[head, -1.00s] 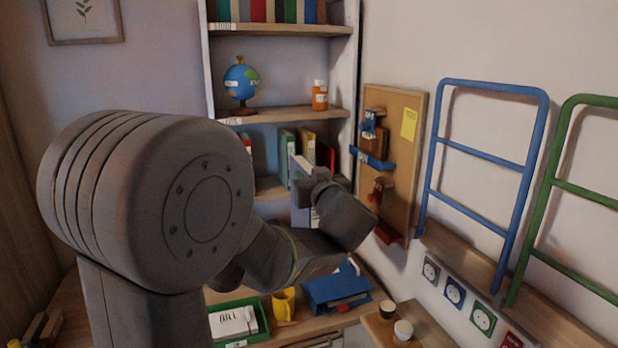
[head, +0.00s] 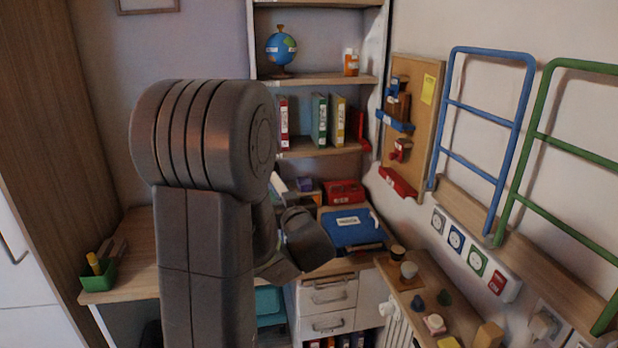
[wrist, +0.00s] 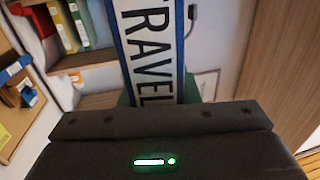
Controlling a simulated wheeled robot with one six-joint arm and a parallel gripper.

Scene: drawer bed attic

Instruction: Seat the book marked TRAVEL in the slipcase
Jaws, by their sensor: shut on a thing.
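The TRAVEL book (wrist: 152,45) stands out in front of my gripper in the wrist view. It shows a white panel with dark letters and blue edges. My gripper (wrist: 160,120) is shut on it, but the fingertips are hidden. In the head view my arm covers most of the gripper and book. I cannot pick out the slipcase for certain in either view.
The shelf unit holds a globe (head: 281,47), an orange bottle (head: 351,62) and several binders (head: 319,120). A blue labelled case (head: 352,228) lies on the desk (head: 128,240). Blue (head: 484,120) and green (head: 560,150) rails stand at right.

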